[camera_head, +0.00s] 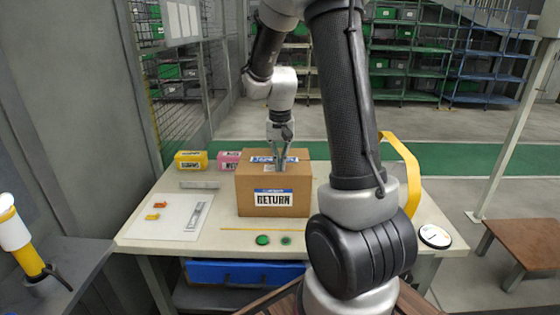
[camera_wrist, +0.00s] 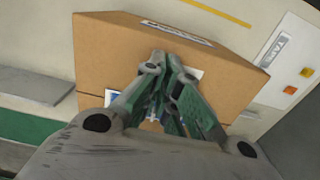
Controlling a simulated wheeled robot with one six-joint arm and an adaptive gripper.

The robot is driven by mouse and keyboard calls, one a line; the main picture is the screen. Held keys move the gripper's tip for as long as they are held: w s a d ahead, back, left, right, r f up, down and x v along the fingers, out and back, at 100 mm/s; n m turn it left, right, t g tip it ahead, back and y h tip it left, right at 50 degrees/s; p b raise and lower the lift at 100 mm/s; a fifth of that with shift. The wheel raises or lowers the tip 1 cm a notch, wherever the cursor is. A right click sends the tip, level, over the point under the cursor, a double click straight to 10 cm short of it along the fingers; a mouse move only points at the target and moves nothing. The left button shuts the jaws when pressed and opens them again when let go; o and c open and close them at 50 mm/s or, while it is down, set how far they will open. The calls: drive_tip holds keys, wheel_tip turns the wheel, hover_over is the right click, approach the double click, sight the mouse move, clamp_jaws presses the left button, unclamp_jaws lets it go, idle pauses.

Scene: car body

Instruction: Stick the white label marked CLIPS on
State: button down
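A brown cardboard box (camera_head: 244,186) stands on the table; its top also shows in the wrist view (camera_wrist: 100,50). The box front bears a label reading RETURN (camera_head: 273,198).
Yellow (camera_head: 190,160) and pink (camera_head: 229,160) bins stand behind. Green discs (camera_head: 262,240) lie in front. A yellow arch (camera_head: 410,165) stands right.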

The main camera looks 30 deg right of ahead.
idle(0.3)
drive_tip(key=c, duration=1.6)
unclamp_jaws()
drive_tip(key=shift+o, duration=0.2)
drive_tip(key=o, duration=0.4)
drive_tip(key=shift+r, duration=0.15)
drive_tip(key=shift+r, duration=2.9)
